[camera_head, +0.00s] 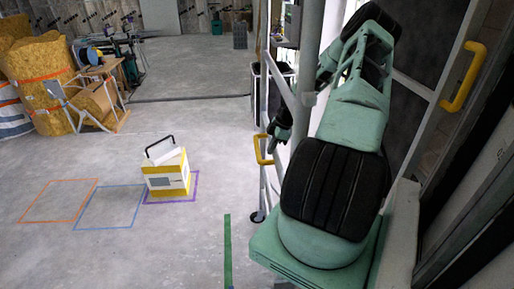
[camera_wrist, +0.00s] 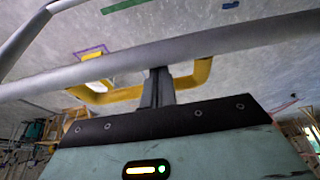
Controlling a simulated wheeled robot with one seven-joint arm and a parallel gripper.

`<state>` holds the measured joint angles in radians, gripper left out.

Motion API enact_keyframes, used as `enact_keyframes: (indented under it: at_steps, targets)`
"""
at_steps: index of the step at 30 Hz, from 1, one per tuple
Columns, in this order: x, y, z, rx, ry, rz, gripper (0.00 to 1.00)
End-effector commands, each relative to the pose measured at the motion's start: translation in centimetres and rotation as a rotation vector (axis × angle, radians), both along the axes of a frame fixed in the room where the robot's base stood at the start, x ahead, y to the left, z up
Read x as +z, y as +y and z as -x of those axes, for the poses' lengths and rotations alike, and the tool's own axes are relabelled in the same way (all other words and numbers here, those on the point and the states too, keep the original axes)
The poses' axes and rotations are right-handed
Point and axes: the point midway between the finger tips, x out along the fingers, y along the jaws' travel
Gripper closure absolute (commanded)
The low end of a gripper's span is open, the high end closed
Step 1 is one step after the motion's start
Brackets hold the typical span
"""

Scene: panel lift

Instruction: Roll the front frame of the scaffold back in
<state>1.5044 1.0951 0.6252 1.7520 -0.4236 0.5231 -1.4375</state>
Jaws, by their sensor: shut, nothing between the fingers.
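The scaffold's front frame shows in the head view as pale grey tubes (camera_head: 283,85) left of my arm, with a caster (camera_head: 257,217) on the floor. A yellow handle (camera_head: 263,150) sits on its left side. My gripper (camera_head: 272,137) is just above and right of this handle. In the wrist view my gripper (camera_wrist: 158,72) is shut and empty. Its fingers cross in front of the yellow handle (camera_wrist: 112,96), and a grey tube (camera_wrist: 225,46) runs across past the tips. I cannot tell whether the fingers touch the handle. My arm hides much of the frame.
A second yellow handle (camera_head: 463,77) is on the structure at right. A white and yellow case (camera_head: 167,174) stands on the floor in the purple outline, beside empty blue and orange outlines. A green strip (camera_head: 228,250) marks the floor. The floor left of the frame is largely clear.

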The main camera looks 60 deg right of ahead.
Motion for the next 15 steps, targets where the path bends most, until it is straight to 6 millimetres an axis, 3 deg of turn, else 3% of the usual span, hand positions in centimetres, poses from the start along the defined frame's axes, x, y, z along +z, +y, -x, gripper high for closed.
enact_keyframes:
  at_steps: [15]
  targets:
    - [0.05, -0.94, 0.96, -0.001, -0.002, 0.004, 1.0]
